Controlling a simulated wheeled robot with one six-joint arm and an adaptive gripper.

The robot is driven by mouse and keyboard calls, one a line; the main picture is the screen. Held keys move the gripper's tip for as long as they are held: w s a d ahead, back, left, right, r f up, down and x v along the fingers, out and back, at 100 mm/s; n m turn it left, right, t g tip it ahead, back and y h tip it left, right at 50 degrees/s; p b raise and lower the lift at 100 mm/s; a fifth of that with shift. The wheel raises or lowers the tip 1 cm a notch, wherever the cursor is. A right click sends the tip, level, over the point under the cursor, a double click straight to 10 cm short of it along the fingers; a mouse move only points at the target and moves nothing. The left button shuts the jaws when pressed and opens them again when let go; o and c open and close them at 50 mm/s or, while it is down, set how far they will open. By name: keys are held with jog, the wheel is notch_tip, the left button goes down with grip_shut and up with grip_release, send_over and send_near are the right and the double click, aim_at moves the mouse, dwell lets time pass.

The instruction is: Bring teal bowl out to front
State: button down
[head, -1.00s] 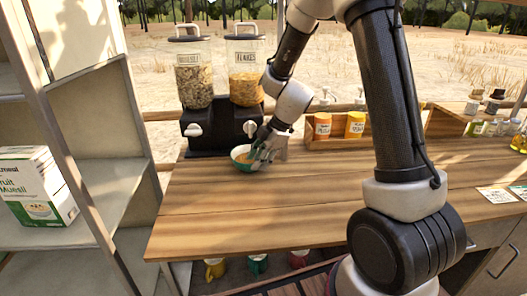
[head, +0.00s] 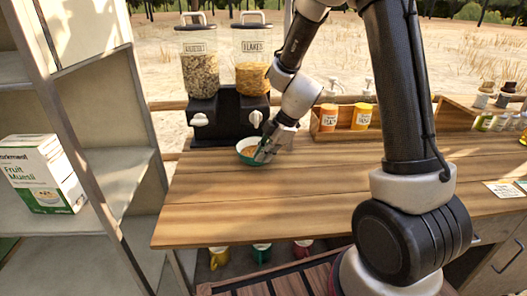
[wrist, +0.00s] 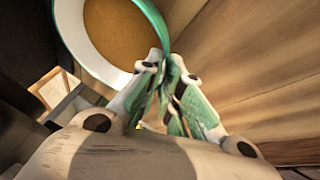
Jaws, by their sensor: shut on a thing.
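The teal bowl (head: 243,158) is on or just above the wooden counter, in front of the right side of the cereal dispenser. In the wrist view the bowl (wrist: 152,12) has a teal rim, a pale inner wall and a brown filling. My gripper (head: 263,155) is shut on the bowl's right rim. In the wrist view the fingertips (wrist: 168,68) pinch the rim between them. Whether the bowl touches the counter is hard to tell.
The dispenser (head: 228,118) with two clear hoppers stands behind the bowl. A wooden box (head: 342,135) with orange bottles is to the right. The wooden counter (head: 270,212) in front is clear. A shelf with a muesli box (head: 40,175) is at left.

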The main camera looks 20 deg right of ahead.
jog(key=shift+s+a, duration=0.5)
jog(key=shift+s, duration=2.1)
jog(key=shift+s+a, duration=0.55)
jog(key=shift+s, duration=2)
jog(key=shift+s+a, duration=0.5)
jog(key=shift+s, duration=2.1)
jog(key=c, duration=1.5)
grip_release()
